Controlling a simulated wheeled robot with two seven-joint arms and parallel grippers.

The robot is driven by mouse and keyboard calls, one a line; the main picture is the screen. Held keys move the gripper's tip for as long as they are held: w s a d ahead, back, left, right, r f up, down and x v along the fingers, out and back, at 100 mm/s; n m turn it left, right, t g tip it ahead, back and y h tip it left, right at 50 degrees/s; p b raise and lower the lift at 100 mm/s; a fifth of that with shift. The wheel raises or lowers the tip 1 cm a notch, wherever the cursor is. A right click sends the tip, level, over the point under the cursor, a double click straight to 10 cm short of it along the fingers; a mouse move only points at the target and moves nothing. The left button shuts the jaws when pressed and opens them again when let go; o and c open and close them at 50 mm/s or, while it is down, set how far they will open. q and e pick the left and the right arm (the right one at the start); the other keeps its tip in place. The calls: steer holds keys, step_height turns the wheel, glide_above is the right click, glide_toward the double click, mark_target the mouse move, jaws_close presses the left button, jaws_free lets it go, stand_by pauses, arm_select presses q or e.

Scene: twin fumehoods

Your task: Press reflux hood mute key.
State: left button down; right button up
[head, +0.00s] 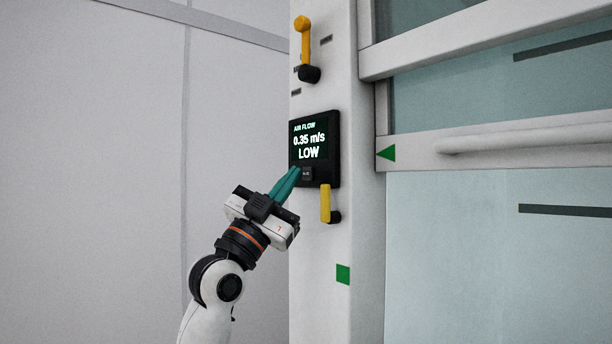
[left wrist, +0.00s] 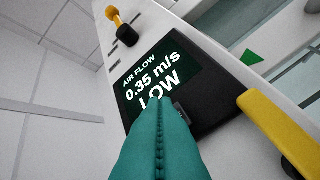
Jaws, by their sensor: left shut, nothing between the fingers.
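The air flow panel (head: 315,148) is a black box on the white hood post. Its lit screen reads "AIR FLOW 0.35 m/s LOW", also in the left wrist view (left wrist: 155,80). A small dark key (head: 307,174) sits below the screen text. My left gripper (head: 297,171) is shut and empty, its teal fingertips at the lower left of the panel, right beside the key. In the left wrist view the teal fingers (left wrist: 160,130) cover the panel's lower part and most of the key (left wrist: 181,112). I cannot tell whether they touch it. My right gripper is not in view.
A yellow handle (head: 325,203) sticks out just below the panel, close right of my fingers. Another yellow handle (head: 303,40) is higher on the post. The glass sash (head: 500,148) with its bar is at right. The wall side at left is clear.

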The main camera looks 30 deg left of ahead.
arm_select(q)
steer(key=s, duration=0.1)
steer(key=s+a+b, duration=0.1)
steer(key=s, duration=0.1)
steer(key=s+a, duration=0.1)
steer(key=shift+s, duration=0.3)
stand_by(1.0)
